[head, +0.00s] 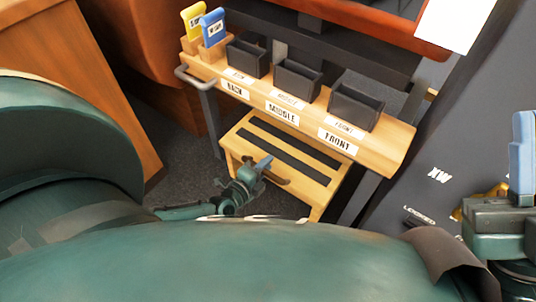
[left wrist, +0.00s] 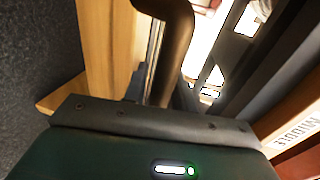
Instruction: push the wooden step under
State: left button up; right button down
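The wooden step (head: 250,153) with dark tread strips stands on the floor under the wooden-topped cart (head: 397,140). Its near side sticks out in front of the cart. My left gripper (head: 264,172) is at the step's near face, beside a dark brown bar there. In the left wrist view, a curved brown bar (left wrist: 165,45) runs close in front of the gripper body, beside pale wood (left wrist: 103,45). The fingertips are hidden there, so I cannot tell whether they are open or shut. Part of my right gripper (head: 521,158), with a blue finger, shows at the right edge; its opening is unclear.
The cart top carries black bins (head: 357,103) behind BACK, MIDDLE and FRONT labels, plus yellow (head: 193,20) and blue (head: 212,27) tags in wooden blocks. A dark panel (head: 410,190) with a brass piece stands at the right. Grey floor (head: 190,180) is free left of the step.

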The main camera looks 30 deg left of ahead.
pick_arm(q)
jog(key=shift+w, duration=0.1)
grip_shut()
dwell(0.3)
